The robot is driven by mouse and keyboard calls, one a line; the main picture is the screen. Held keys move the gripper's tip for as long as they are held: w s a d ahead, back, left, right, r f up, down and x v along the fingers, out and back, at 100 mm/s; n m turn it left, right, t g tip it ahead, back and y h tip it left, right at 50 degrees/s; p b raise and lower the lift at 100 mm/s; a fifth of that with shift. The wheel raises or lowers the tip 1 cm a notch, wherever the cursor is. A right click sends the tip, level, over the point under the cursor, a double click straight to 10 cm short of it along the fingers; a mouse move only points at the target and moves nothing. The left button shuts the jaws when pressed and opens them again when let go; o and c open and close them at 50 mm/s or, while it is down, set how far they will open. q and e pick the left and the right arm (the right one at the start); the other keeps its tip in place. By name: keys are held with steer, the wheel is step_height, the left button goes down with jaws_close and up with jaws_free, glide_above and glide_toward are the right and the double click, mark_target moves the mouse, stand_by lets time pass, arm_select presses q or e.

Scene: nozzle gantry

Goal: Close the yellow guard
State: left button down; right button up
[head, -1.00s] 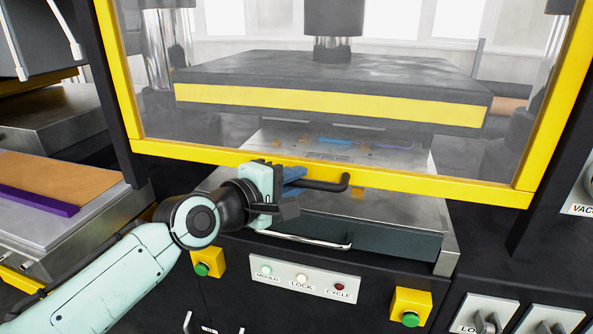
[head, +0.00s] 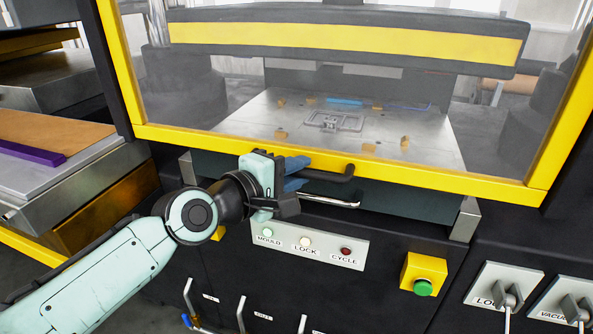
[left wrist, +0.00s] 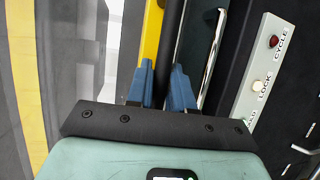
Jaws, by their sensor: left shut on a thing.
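The yellow guard (head: 230,146) is a yellow frame with a clear panel, standing in front of the press. Its lower bar crosses in front of the metal bed and a little above the indicator panel. A black bar handle (head: 338,173) sits on this lower bar. My left gripper (head: 294,174) is shut on the handle near its left end; its fingers hide part of it. In the left wrist view the blue fingers (left wrist: 160,88) close on both sides of the dark handle (left wrist: 173,40), beside the yellow bar (left wrist: 152,38). My right gripper is not in view.
Behind the clear panel lie the metal bed (head: 260,112) and a black-and-yellow platen (head: 350,40). A chrome bar (head: 335,203) runs just below the handle. The indicator panel (head: 310,244), a green button (head: 422,287) and levers (head: 510,300) are lower down. A side tray (head: 60,180) stands left.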

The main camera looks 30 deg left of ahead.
arm_select(q)
steer(key=shift+f, duration=0.45)
steer(key=c, duration=1.1)
jaws_free()
steer(key=shift+r, duration=0.1)
steer(key=p+v, duration=0.2)
steer(key=v, duration=1.1)
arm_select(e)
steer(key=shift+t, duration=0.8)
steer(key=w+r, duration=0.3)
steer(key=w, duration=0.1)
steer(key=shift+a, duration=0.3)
arm_select(q)
steer(key=shift+s+r, duration=0.1)
steer(key=shift+r, duration=0.05)
